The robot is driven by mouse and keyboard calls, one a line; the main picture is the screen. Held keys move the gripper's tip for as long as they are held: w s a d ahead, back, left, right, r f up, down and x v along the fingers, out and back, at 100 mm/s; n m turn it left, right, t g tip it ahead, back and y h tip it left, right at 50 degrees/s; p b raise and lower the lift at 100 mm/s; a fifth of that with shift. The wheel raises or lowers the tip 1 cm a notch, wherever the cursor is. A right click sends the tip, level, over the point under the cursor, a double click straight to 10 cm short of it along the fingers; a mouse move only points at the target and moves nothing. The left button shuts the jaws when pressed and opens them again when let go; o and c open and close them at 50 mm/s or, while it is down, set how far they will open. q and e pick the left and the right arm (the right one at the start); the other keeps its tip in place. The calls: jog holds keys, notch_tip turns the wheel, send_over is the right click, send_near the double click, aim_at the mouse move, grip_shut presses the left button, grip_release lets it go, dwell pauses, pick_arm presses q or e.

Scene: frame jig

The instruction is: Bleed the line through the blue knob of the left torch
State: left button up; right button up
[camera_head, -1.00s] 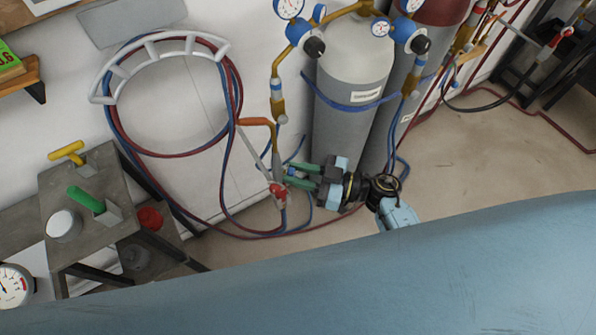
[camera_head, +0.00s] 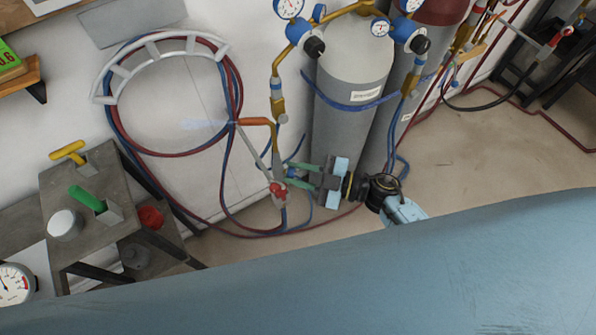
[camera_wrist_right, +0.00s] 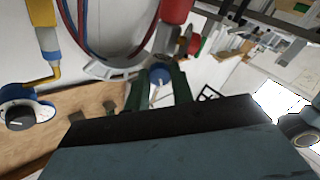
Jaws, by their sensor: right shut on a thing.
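The left torch (camera_head: 258,158) hangs in front of the wall, with an orange-brown tip at its top. A faint pale-blue jet (camera_head: 205,124) streams left from that tip. The torch has a red knob (camera_head: 279,189) near its lower end. My right gripper (camera_head: 291,176) reaches in from the right, its green fingers shut on the blue knob. In the right wrist view the blue knob (camera_wrist_right: 160,74) sits between the two green fingers, partly hidden by them. My left gripper is out of view.
Grey and red-topped gas cylinders (camera_head: 345,130) with regulators stand just behind my right gripper. Blue and red hoses (camera_head: 228,185) loop from a white wall hanger. A metal stand (camera_head: 75,210) with yellow and green handles is at left. Floor at right is mostly clear.

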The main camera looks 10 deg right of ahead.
jog(key=o, duration=1)
jog(key=b+v, duration=0.1)
jog(key=v, duration=1.2)
jog(key=shift+d, duration=0.15)
